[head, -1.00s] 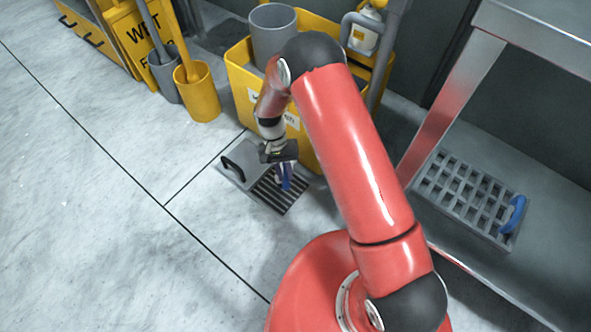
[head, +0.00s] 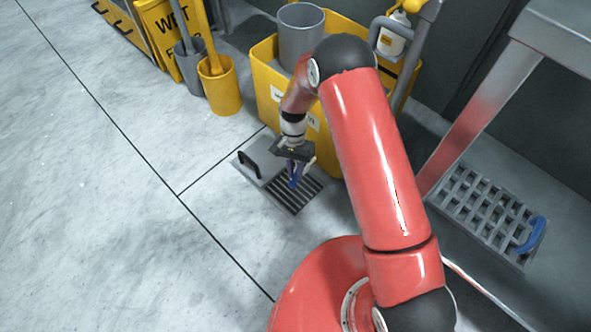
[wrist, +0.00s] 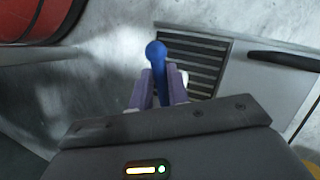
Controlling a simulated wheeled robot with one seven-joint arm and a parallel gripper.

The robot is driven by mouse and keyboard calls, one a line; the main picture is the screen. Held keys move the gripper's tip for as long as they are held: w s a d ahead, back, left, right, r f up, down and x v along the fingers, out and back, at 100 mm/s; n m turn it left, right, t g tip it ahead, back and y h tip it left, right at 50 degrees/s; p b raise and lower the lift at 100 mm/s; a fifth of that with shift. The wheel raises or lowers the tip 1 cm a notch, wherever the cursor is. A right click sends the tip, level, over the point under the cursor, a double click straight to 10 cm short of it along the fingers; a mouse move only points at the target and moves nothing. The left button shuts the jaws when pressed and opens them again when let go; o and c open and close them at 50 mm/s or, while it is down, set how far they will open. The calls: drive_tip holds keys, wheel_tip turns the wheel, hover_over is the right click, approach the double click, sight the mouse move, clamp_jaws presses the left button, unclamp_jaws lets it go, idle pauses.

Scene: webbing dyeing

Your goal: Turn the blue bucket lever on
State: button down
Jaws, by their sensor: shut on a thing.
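A blue lever (wrist: 156,52) with a round knob end shows in the wrist view, between the two fingers of my gripper (wrist: 157,88). My gripper is shut on it, with the knob sticking out past the fingertips. In the head view my gripper (head: 294,172) points down over the floor grate, with a bit of the blue lever (head: 293,183) showing at its fingers. The foot of the lever is hidden by my gripper. The yellow bucket (head: 264,75) stands just behind my gripper, with a grey pail (head: 300,38) in it.
A slatted floor drain (head: 295,198) lies below my gripper, beside a grey plate with a black handle (head: 250,162). A metal table with a grid tray (head: 480,213) on its lower shelf stands right. A yellow bin (head: 222,92) stands back left. The left floor is clear.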

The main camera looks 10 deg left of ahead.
sight(295, 174)
drive_tip(key=c, duration=1.3)
unclamp_jaws()
drive_tip(key=shift+c, duration=0.2)
drive_tip(key=shift+r, duration=0.15)
wheel_tip(295, 174, up, 20)
drive_tip(key=p, duration=0.3)
